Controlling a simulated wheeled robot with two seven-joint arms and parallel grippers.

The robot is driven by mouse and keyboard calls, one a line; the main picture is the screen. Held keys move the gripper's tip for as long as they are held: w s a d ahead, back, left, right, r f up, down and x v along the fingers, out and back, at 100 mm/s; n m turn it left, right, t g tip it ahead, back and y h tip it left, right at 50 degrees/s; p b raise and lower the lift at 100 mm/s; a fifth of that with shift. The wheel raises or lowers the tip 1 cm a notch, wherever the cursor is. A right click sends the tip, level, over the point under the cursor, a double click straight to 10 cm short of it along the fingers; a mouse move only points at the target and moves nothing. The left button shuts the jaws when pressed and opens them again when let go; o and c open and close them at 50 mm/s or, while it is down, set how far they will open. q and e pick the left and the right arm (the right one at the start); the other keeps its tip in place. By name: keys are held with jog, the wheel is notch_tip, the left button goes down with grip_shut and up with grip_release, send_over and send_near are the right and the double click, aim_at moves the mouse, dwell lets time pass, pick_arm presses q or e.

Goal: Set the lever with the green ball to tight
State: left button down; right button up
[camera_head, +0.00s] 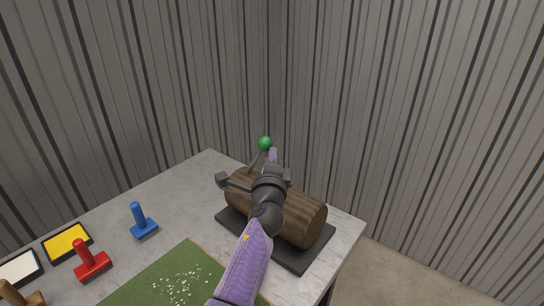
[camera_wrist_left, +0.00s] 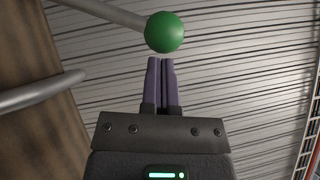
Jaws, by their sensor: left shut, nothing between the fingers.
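The green ball (camera_head: 265,142) tops a grey lever at the far end of a brown wooden roll (camera_head: 308,212), which lies on a dark base (camera_head: 305,258). In the left wrist view the ball (camera_wrist_left: 164,32) sits just beyond my fingertips, on a grey rod (camera_wrist_left: 108,12) coming from the upper left. My left gripper (camera_head: 273,153) reaches over the roll to the ball; it also shows in the left wrist view (camera_wrist_left: 161,62), with its purple fingers shut and empty. I cannot tell whether the fingertips touch the ball. No tight marking is visible. My right gripper is out of view.
A green turf mat (camera_head: 150,285) lies at the table's front. Blue (camera_head: 142,225) and red (camera_head: 90,262) stamps, a yellow pad (camera_head: 67,243) and a white pad (camera_head: 20,268) stand at left. Grey corrugated walls (camera_head: 420,120) close the corner behind. The table's back left is clear.

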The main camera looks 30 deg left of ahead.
pick_arm(q)
jog(key=shift+a+r+n+g+p, duration=0.35)
jog(key=shift+r+n+p, duration=0.2)
jog(key=shift+p, duration=0.45)
jog(key=a+r+n+g+h+p, duration=0.2)
jog(key=a+n+p, duration=0.3)
jog(key=a+p, duration=0.6)
jog(key=shift+w+r+g, duration=0.4)
jog(key=shift+r+g, duration=0.05)
jog(key=shift+r, duration=0.15)
